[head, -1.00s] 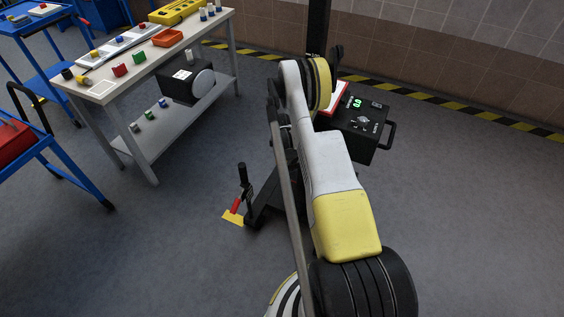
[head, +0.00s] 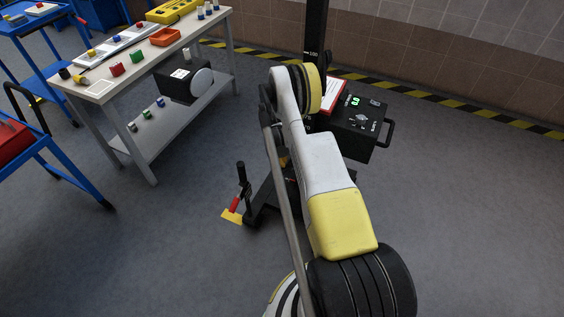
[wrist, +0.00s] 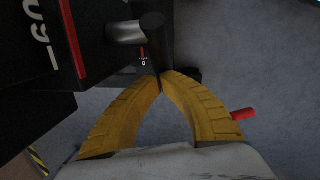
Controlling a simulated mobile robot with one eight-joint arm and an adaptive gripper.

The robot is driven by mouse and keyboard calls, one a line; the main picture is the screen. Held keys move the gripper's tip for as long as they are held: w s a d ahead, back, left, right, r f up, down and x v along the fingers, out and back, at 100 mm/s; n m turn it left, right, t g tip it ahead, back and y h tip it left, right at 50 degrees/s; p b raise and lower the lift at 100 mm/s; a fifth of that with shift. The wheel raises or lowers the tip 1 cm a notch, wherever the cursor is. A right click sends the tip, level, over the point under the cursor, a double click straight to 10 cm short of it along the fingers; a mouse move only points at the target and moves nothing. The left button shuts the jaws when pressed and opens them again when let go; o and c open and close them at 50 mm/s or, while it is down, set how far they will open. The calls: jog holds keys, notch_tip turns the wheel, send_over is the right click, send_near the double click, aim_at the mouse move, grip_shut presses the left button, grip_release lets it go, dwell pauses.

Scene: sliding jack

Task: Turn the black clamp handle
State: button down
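In the wrist view, a black lever-like part, likely the clamp handle (wrist: 160,48), hangs from the end of a short metal shaft (wrist: 126,32) on a black body. A red mark and a small "0" show beside it. My gripper (wrist: 160,78) has its two yellow fingers curved together, with the tips meeting at the lower end of this black part. I cannot tell whether the tips pinch it or only lie in front of it. In the head view my arm hides the handle and most of the gripper.
A black box with a green display (head: 356,115) stands right of the mast (head: 317,35). A red-gripped pedal (head: 236,204) and black upright lever (head: 242,172) are at the front left. A workbench (head: 100,88) stands left. Floor on the right is clear.

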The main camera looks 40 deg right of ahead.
aim_at(287, 168)
jog(key=shift+s+f, duration=0.1)
jog(key=shift+f, duration=0.2)
jog(key=shift+s+d+f, duration=0.15)
jog(key=shift+s+f, duration=0.15)
jog(key=shift+f, duration=0.15)
jog(key=shift+s+d+f, duration=0.15)
jog(key=shift+s+f, duration=0.1)
jog(key=shift+f, duration=0.2)
jog(key=shift+s+d+f, duration=0.1)
jog(key=shift+s+f, duration=0.25)
jog(key=shift+f, duration=0.05)
jog(key=shift+s+d+f, duration=0.15)
jog(key=shift+s+f, duration=0.1)
jog(key=shift+s, duration=0.05)
dwell(0.5)
